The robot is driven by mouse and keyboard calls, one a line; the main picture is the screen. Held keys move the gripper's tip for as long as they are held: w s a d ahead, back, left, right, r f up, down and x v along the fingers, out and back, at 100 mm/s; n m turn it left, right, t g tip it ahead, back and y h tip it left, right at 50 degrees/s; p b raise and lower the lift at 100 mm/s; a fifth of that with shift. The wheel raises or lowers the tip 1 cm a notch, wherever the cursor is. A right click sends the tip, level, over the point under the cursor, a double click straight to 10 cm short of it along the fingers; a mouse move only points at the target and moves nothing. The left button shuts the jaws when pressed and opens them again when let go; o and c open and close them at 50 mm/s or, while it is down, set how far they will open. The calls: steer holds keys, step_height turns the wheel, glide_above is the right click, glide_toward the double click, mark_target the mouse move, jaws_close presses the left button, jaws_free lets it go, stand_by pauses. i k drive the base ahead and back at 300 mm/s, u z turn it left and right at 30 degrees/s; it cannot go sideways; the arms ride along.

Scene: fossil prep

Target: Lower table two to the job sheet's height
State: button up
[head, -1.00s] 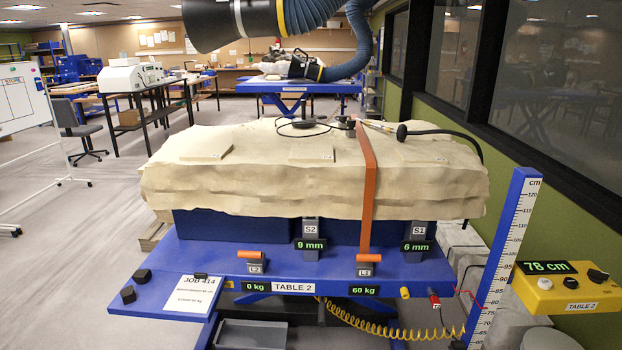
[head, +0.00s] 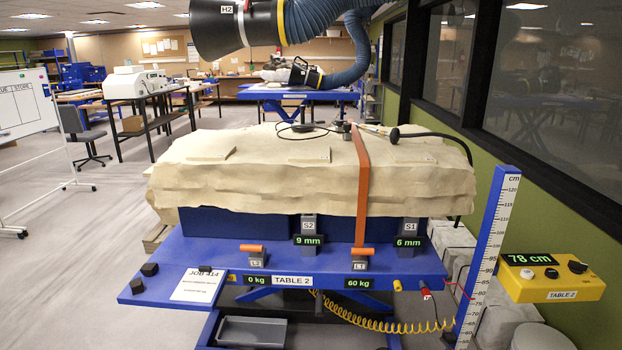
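Table two (head: 375,262) is a blue lift table bearing a large cream plaster-jacketed block (head: 310,180) on dark blue supports. The job sheet (head: 199,285), headed JOB 414, lies at its front left; its smaller text is too small to read. The yellow control box (head: 550,285), labelled TABLE 2, stands at the right with a display (head: 528,259) reading 78 cm and black controls on top. A blue height post (head: 487,255) with a cm scale stands between table and box. My gripper is not in view.
An orange strap (head: 362,190) crosses the block. Load displays read 0 kg and 60 kg; support displays read 9 mm and 6 mm. A yellow coiled hose (head: 380,322) hangs below the table. A large blue duct (head: 325,28) hangs overhead.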

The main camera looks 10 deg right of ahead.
mark_target(552, 273)
steer(key=z, duration=0.15)
steer(key=i, duration=0.95)
steer(key=u, duration=0.1)
